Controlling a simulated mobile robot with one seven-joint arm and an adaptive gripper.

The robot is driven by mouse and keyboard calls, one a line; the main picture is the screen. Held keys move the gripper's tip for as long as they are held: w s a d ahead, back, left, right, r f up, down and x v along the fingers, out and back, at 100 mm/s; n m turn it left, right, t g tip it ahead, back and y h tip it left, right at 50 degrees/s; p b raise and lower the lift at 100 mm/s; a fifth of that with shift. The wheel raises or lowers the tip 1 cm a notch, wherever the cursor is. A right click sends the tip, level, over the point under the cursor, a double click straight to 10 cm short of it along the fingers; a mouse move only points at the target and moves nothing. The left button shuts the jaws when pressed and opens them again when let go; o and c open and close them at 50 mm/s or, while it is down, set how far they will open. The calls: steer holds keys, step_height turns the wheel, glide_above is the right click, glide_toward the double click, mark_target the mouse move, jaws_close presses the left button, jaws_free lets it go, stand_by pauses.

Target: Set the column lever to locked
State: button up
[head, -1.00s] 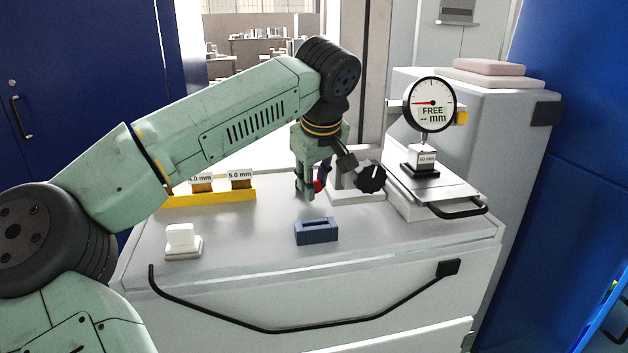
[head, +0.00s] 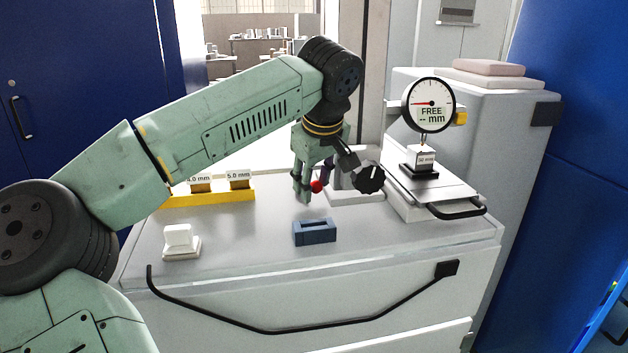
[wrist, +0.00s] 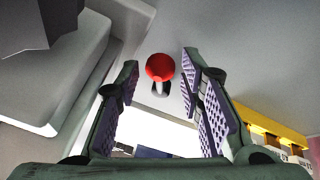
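The column lever shows as a red ball knob (head: 317,186) beside the gauge column's base. In the wrist view the red knob (wrist: 160,67) sits on a short grey stem, in line with the gap between my fingertips. My gripper (head: 306,192) points down at the knob, with its fingers apart. The wrist view shows clear space between the pads of my gripper (wrist: 163,90), and neither pad visibly touches the knob. The dial gauge (head: 431,105) reads "FREE" and "-- mm". The lever's base is partly hidden by my gripper.
A black hand knob (head: 370,178) is close right of my gripper. A blue slotted block (head: 315,231) lies in front, a white block (head: 181,242) front left. A yellow rack (head: 212,198) with labelled blocks stands at left. A block sits under the gauge.

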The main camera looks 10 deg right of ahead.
steer(key=v, duration=1.2)
steer(key=shift+c, duration=0.4)
